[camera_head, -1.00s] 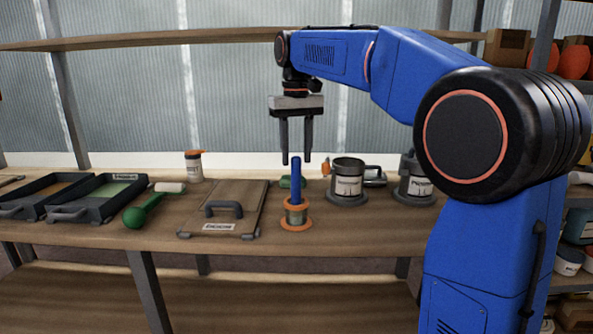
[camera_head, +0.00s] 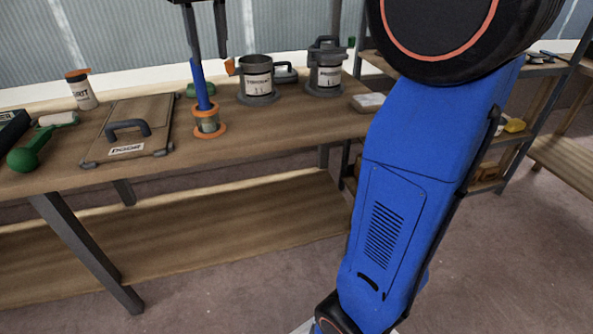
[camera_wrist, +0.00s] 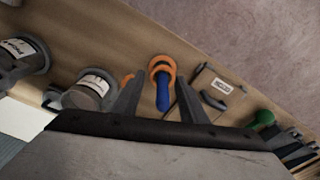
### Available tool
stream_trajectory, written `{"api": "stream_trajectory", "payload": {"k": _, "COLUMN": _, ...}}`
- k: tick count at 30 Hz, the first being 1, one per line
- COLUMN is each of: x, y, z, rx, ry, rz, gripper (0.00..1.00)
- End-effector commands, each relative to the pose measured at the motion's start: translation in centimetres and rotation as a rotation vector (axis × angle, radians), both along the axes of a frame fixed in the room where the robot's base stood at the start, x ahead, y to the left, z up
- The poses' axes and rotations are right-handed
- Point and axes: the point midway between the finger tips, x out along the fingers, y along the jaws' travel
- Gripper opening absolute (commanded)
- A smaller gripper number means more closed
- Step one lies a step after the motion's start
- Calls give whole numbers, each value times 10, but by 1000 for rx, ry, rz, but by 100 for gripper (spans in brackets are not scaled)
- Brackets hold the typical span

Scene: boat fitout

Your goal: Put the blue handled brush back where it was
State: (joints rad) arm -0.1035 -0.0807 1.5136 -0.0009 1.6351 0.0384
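The blue handled brush (camera_head: 201,84) stands in a small holder (camera_head: 208,123) with orange rings on the workbench, its handle pointing up. It also shows in the wrist view (camera_wrist: 163,93), between my finger tips. My gripper (camera_head: 207,52) is open and above the brush, with its fingers apart on either side of the handle's upper end in the picture. In the wrist view my gripper (camera_wrist: 158,100) has nothing held between its fingers. Whether the fingers overlap the handle in height is hard to tell. The brush's bristles are hidden in the holder.
A lidded board with a handle (camera_head: 130,127) lies left of the holder. A labelled grey pot (camera_head: 256,80) and another pot (camera_head: 326,68) stand to the right. The bench front edge is clear.

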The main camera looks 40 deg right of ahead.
Motion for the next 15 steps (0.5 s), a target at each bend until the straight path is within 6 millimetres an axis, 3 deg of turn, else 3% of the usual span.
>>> {"api": "stream_trajectory", "payload": {"k": 1, "x": -17, "y": -5, "z": -7, "rx": 1, "ry": -16, "rz": -4, "gripper": 39}}
{"api": "stream_trajectory", "payload": {"k": 8, "x": -80, "y": -20, "z": -52, "rx": 6, "ry": -93, "rz": -17, "gripper": 39}}
{"api": "stream_trajectory", "payload": {"k": 15, "x": -145, "y": -33, "z": -111, "rx": 10, "ry": -174, "rz": -33, "gripper": 39}}
